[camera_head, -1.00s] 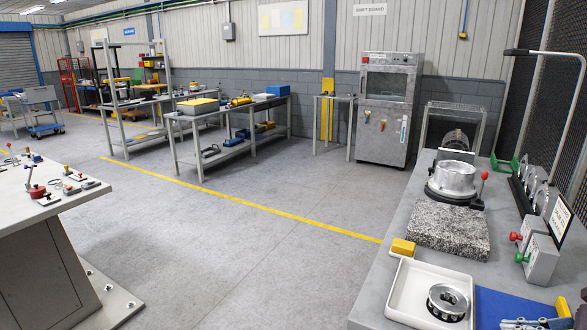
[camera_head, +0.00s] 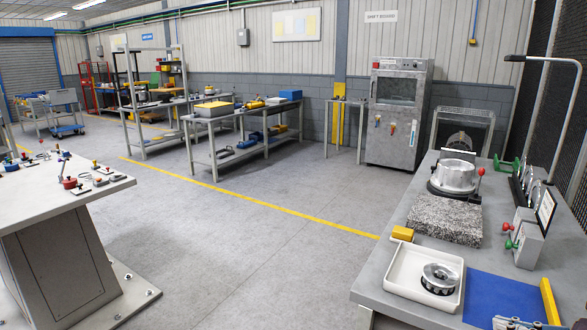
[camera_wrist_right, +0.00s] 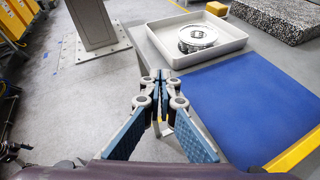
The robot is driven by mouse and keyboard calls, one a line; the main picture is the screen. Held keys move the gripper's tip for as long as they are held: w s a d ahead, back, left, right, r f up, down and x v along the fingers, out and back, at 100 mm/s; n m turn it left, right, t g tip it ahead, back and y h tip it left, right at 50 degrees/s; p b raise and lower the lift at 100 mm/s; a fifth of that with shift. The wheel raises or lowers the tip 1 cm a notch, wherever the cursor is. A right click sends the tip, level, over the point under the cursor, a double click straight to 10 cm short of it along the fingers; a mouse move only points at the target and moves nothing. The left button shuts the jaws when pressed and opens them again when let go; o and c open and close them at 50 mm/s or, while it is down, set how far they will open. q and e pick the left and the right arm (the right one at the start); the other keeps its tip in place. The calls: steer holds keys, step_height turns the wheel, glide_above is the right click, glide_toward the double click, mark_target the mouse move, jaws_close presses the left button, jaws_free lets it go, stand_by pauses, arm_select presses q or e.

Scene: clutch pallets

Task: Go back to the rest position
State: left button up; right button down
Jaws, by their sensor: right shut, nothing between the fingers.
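My right gripper (camera_head: 515,323) shows only in part at the bottom edge of the head view, by the front of the right-hand workbench (camera_head: 378,287). In the right wrist view its fingers (camera_wrist_right: 160,77) are together with nothing between them. They are near the edge of the blue mat (camera_wrist_right: 235,110), short of the white tray (camera_wrist_right: 163,52). A silver ring-shaped part (camera_wrist_right: 198,38) lies in the tray, apart from the fingers. My left gripper is not in view.
On the workbench are a granite block (camera_head: 445,220), a metal housing (camera_head: 455,178), a yellow block (camera_head: 402,233), a yellow bar (camera_head: 550,302) and small boxes with red and green knobs (camera_head: 525,245). Another table (camera_head: 60,205) stands left. Open floor (camera_head: 240,240) lies between.

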steer(key=w+a+r+m+t+h, duration=0.4)
steer(key=m+t, duration=0.4)
steer(key=m, duration=0.6)
steer(key=s+a+f+m+g+h, duration=0.1)
steer(key=s+f+m+g+h, duration=0.3)
steer(key=f+m, duration=0.45)
steer(key=s+a+f+m+g+h, duration=0.15)
steer(key=s+f+m+h, duration=0.4)
steer(key=m, duration=0.55)
steer(key=s+a+f+m+g+y, duration=0.3)
steer(key=s+a+f+g, duration=0.25)
steer(key=s+a, duration=0.4)
steer(key=s+a+f+m+g+y, duration=0.35)
steer(key=s+a+f, duration=0.4)
steer(key=s, duration=0.25)
step_height(320, 180, down, 25)
steer(key=s+g, duration=0.2)
steer(key=s, duration=0.1)
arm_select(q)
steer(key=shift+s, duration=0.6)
arm_select(e)
steer(key=s+d+f+g+h, duration=0.1)
steer(key=s+d+f, duration=0.2)
steer(key=s+f, duration=1.2)
steer(key=shift+s+f, duration=0.3)
steer(key=shift+s, duration=0.5)
